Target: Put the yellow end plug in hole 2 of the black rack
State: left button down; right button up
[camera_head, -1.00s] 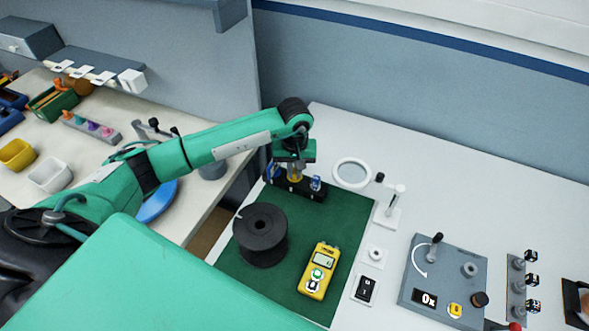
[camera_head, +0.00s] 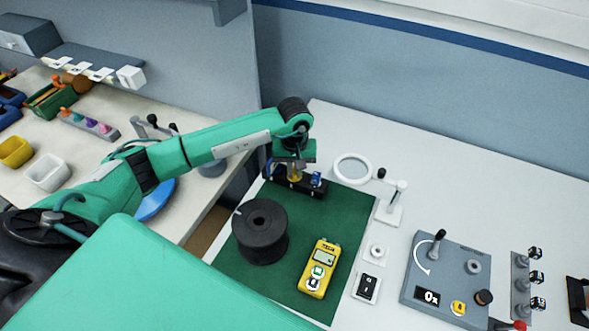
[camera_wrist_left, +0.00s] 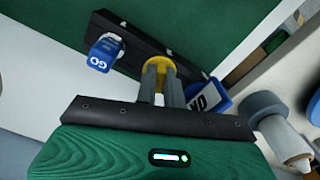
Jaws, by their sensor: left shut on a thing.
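My left gripper (camera_head: 295,170) is over the black rack (camera_head: 314,191) at the back of the green mat. In the left wrist view its fingers (camera_wrist_left: 161,85) are shut on the yellow end plug (camera_wrist_left: 158,62), which is at the middle of the black rack (camera_wrist_left: 126,37). A blue piece marked GO (camera_wrist_left: 104,52) stands on one side of the plug and a blue piece with a white label (camera_wrist_left: 209,97) on the other. The hole under the plug is hidden, so I cannot tell how deep the plug sits. My right gripper is not in view.
A black spool (camera_head: 260,232) and a yellow meter (camera_head: 319,268) are on the green mat (camera_head: 337,216). A round magnifier (camera_head: 352,169) and a grey control panel (camera_head: 445,280) stand to the right. The white table behind them is mostly clear.

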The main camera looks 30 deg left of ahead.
pick_arm(q)
jog(key=c, duration=1.4)
grip_release()
jog(key=shift+f, duration=0.15)
jog(key=shift+c, duration=0.2)
jog(key=shift+r, duration=0.45)
notch_tip(320, 180, up, 13)
jog(key=b, duration=0.4)
